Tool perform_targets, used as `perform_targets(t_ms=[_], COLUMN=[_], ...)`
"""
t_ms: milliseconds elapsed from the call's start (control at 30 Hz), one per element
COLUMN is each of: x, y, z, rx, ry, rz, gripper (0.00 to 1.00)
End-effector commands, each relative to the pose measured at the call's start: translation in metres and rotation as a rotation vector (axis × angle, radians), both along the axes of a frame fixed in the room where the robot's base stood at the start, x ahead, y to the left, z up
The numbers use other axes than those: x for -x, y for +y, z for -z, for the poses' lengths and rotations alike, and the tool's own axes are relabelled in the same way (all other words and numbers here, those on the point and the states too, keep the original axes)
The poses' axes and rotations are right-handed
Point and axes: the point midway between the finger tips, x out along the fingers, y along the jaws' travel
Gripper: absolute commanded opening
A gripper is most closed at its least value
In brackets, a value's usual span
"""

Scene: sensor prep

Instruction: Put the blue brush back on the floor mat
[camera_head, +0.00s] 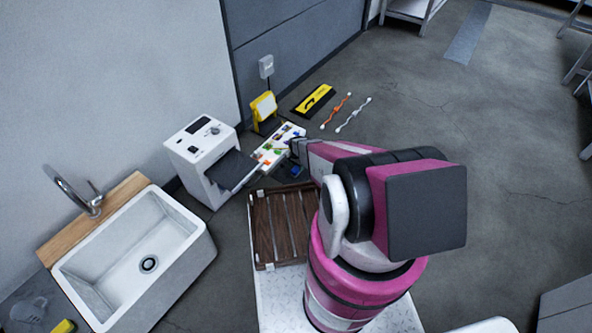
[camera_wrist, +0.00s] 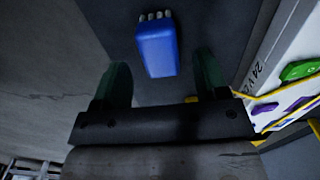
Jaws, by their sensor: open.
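The blue brush (camera_wrist: 157,50), a blue block with pale bristle tips at its top end, shows in the wrist view between and just beyond my two green fingertips. My gripper (camera_wrist: 160,66) is open, with a gap on both sides of the brush. Behind the brush is a flat dark grey surface (camera_wrist: 215,25), which looks like the floor mat. I cannot tell whether the brush touches it. In the head view my gripper (camera_head: 297,148) points left beside the white board, and a small blue patch (camera_head: 297,169) shows just below it, probably the brush.
A white board with coloured pieces (camera_head: 266,163) lies close beside my gripper, with a yellow cable in the wrist view (camera_wrist: 272,97). A white machine (camera_head: 196,141), a yellow stand (camera_head: 262,104) and a brown slatted rack (camera_head: 262,240) are near. Open floor (camera_head: 450,110) lies right.

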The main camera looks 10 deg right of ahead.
Motion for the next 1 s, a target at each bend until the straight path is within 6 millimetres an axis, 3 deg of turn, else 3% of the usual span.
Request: perform_targets(t_ms=[300, 467, 567, 667, 767, 800, 1000], x=[0.002, 0.002, 0.011, 0.032, 0.063, 0.077, 0.155], y=[0.000, 0.000, 0.000, 0.001, 0.002, 0.002, 0.004], z=[-0.067, -0.087, -0.115, -0.169, -0.239, -0.268, -0.392], rx=[0.000, 0.000, 0.000, 0.000, 0.001, 0.001, 0.003], ry=[-0.003, -0.001, -0.003, -0.006, -0.006, -0.008, -0.008], rz=[0.000, -0.004, -0.035, -0.111, -0.225, -0.275, -0.518], gripper=[0.68, 0.68, 0.68, 0.68, 0.68, 0.68, 0.68])
